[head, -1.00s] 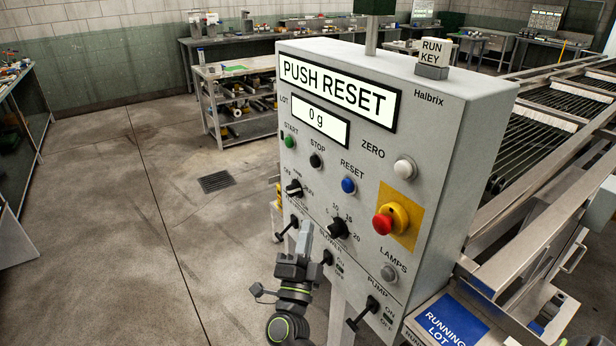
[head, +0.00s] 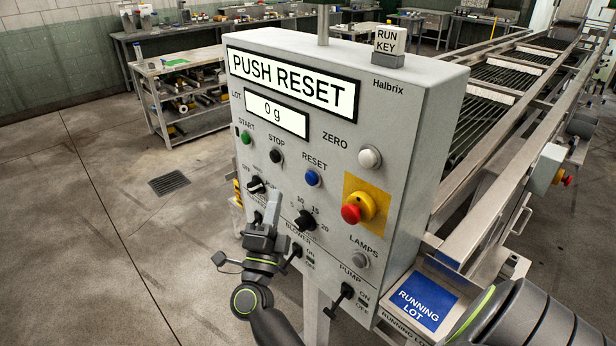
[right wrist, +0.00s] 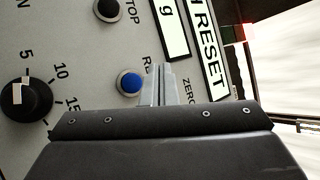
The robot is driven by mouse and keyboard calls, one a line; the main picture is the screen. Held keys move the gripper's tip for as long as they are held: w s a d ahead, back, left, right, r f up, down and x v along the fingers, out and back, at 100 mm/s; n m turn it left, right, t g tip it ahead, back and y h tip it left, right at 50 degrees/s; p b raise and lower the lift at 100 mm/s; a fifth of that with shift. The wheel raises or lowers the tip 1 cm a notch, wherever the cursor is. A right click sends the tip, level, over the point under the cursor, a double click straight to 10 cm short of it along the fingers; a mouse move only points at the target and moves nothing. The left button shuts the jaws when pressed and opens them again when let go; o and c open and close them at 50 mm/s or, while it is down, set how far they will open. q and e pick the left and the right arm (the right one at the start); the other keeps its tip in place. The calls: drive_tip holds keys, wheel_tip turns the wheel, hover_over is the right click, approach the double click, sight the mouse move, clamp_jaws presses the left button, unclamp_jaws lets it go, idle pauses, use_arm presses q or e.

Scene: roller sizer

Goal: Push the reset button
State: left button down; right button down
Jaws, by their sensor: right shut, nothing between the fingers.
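The blue reset button (head: 312,178) is on the grey control panel (head: 330,120), under the label RESET. It also shows in the right wrist view (right wrist: 130,83), clear of the fingers. The upper display (head: 292,82) reads PUSH RESET. My right gripper (head: 273,208) is shut and empty, in front of the panel, to the lower left of the button in the head view. In the right wrist view its fingertips (right wrist: 157,75) lie just right of the button, over part of the RESET label. I cannot tell their gap to the panel. My left gripper is out of view.
Around the button are the black stop button (head: 276,156), white zero button (head: 369,157), black dial (head: 305,221) and red emergency stop (head: 352,213). A pump lever (head: 340,298) sticks out below. The roller machine (head: 490,100) stands behind. Open floor (head: 110,240) lies left.

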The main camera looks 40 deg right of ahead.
drive_tip(key=p, duration=0.1)
approach(307, 175)
drive_tip(key=shift+w+d+r, duration=0.6)
drive_tip(key=shift+w+r, duration=0.25)
drive_tip(key=shift+w, duration=0.05)
drive_tip(key=shift+w+d+r, duration=0.65)
drive_tip(key=shift+w+r, duration=0.2)
idle(0.4)
drive_tip(key=shift+d, duration=0.1)
drive_tip(key=shift+d+p, duration=0.35)
drive_tip(key=shift+d, duration=0.45)
idle(0.7)
drive_tip(key=shift+a, duration=0.9)
